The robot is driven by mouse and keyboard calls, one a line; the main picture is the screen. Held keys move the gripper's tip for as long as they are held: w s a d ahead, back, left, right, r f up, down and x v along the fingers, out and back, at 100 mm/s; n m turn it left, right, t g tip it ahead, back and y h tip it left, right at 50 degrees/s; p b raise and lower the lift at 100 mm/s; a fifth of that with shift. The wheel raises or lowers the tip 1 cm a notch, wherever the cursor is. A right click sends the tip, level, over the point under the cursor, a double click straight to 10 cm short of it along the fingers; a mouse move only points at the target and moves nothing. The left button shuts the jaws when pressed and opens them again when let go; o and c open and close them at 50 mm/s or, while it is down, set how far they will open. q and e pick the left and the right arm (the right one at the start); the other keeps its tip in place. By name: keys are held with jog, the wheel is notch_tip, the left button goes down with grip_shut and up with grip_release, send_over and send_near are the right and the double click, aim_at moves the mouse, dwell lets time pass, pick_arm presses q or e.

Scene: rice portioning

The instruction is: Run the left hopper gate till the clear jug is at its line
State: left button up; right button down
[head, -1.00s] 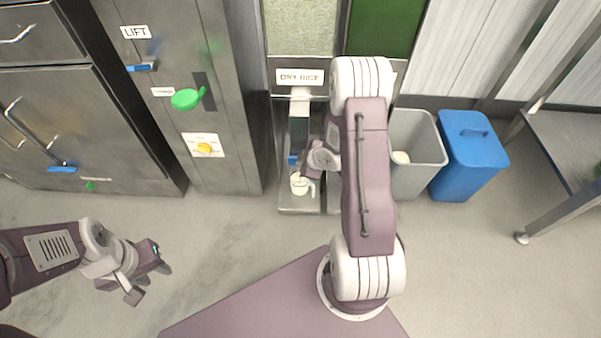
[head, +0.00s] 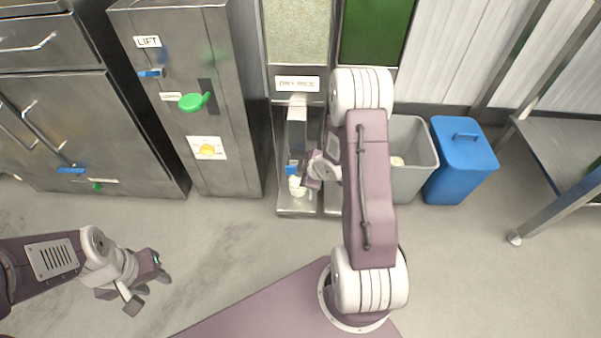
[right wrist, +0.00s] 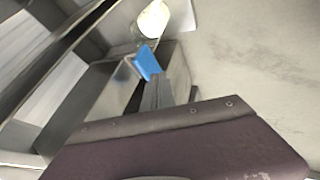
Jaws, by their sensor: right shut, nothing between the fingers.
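The left hopper (head: 298,30), behind a window of pale grain, has a DRY RICE label and a chute (head: 297,112) below. The blue gate handle (head: 291,170) is low in the bay under it and shows larger in the right wrist view (right wrist: 147,63). The clear jug (head: 297,187) stands under the handle with white contents; its line cannot be made out. Its top is partly in the right wrist view (right wrist: 153,20). My right gripper (head: 312,182) is shut and empty beside the handle and jug; contact is unclear. My left gripper (head: 150,294) is open, empty, over the floor at left.
A second hopper with a green window (head: 372,30) stands to the right, partly behind my right arm. A grey bin (head: 412,185) and a blue lidded bin (head: 462,165) stand right of the bay. A steel LIFT cabinet (head: 225,120) stands left. The front floor is clear.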

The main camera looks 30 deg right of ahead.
jog(key=p+v, duration=0.3)
jog(key=v, duration=0.3)
jog(key=shift+s+r, duration=0.25)
jog(key=shift+r, duration=0.1)
dwell(0.6)
jog(key=w+a+r+p, duration=0.1)
jog(key=w+a+r, duration=0.2)
jog(key=a+r, duration=0.85)
jog(key=s+f+m+g, duration=0.1)
jog(key=s+m+g, duration=0.5)
jog(key=s+m, duration=0.7)
jog(key=s+r+n+p, duration=0.2)
jog(key=s+r+p, duration=0.1)
jog(key=r+p, duration=3.4)
jog(key=shift+s+r+h+p, duration=0.2)
jog(key=shift+r+h+p, duration=0.15)
jog(key=shift+p, duration=0.25)
